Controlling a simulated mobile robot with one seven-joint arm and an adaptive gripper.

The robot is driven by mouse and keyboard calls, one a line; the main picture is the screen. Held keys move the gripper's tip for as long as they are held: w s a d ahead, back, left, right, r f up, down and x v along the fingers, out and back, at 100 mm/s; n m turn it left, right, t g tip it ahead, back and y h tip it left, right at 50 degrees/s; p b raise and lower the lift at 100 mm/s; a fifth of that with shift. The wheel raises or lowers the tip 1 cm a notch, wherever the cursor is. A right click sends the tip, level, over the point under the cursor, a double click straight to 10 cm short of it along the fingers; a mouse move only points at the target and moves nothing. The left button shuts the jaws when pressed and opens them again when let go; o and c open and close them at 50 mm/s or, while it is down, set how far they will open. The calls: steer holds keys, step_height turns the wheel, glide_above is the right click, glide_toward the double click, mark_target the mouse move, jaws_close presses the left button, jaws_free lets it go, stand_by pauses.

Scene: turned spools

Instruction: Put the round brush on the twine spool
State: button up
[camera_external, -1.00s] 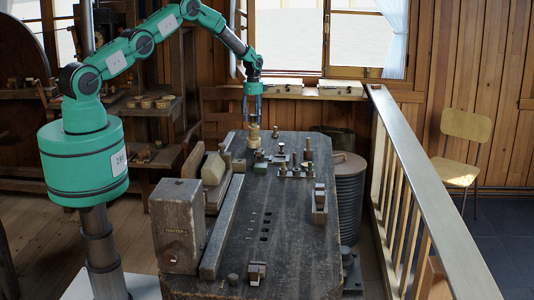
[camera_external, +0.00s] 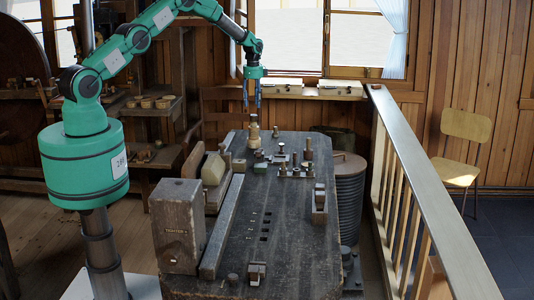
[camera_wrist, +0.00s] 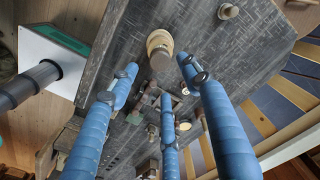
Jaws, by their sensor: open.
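The twine spool (camera_external: 253,136) is a pale turned piece standing near the far end of the dark workbench. A narrower brown piece, seemingly the round brush (camera_external: 253,119), stands upright on top of it. In the wrist view the pale spool (camera_wrist: 158,39) shows behind the brown round end of the brush (camera_wrist: 160,60). My gripper (camera_external: 252,108) has blue fingers pointing down, just above the brush and apart from it. The gripper (camera_wrist: 160,77) is open and empty in the wrist view, its fingers spread.
A green-based block (camera_external: 260,162) stands close in front of the spool. Several small metal and wooden pieces (camera_external: 283,160) stand to its right. A wooden box (camera_external: 178,225) and a long beam (camera_external: 222,228) line the bench's left side.

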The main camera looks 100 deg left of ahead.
mark_target(254, 115)
steer(key=shift+r, duration=2.15)
